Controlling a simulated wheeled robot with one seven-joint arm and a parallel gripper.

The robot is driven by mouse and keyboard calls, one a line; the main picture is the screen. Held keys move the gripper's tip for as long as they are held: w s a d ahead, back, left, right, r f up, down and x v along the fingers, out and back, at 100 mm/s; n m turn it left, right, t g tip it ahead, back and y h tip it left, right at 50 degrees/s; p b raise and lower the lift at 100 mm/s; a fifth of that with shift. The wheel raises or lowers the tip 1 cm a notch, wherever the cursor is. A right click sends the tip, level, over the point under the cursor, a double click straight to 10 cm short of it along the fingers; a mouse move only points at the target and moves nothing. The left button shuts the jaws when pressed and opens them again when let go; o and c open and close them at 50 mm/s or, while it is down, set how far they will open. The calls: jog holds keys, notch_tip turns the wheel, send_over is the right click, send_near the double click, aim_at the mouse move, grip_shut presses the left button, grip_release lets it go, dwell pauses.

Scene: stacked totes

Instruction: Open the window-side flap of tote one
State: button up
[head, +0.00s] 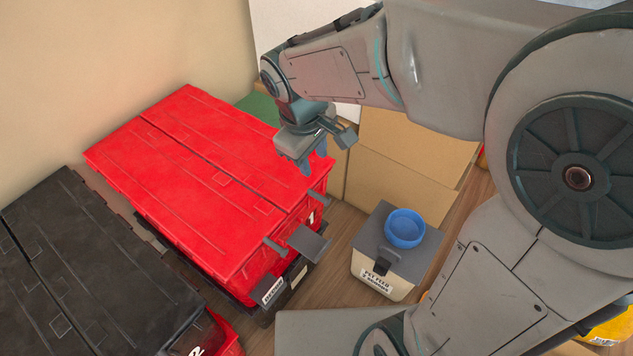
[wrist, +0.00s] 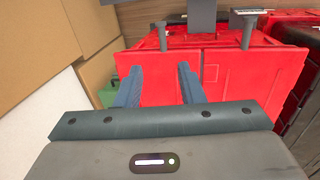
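The red tote (head: 265,287) has two red lid flaps lying flat, with a long seam between them. The right-hand flap (head: 230,135) and left-hand flap (head: 190,195) both look shut. A white mark on its end looks like a 1. Each flap has a grey tab at that end: the right-hand tab (head: 318,200) and left-hand tab (head: 276,247). No window shows. My gripper (head: 312,165) is at the right-hand flap's outer edge, pointing down. In the wrist view its fingers (wrist: 158,88) are apart with nothing between them; whether they touch the flap is unclear.
A black-lidded tote (head: 90,260) stands at left. A feed box (head: 378,270) with a blue bowl (head: 405,229) stands at right. Cardboard boxes (head: 400,165) stand close behind my gripper. Some wooden floor is bare.

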aim_at(318, 196)
jog(key=f+b, duration=0.1)
jog(key=f, duration=0.3)
jog(key=w+f+b, duration=0.1)
jog(key=f+b, duration=0.1)
jog(key=f, duration=0.3)
jog(key=w+d+f+b, duration=0.1)
jog(key=f+b, duration=0.1)
jog(key=f, duration=0.3)
jog(key=shift+w+f, duration=0.2)
jog(key=shift+f, duration=0.05)
grip_shut()
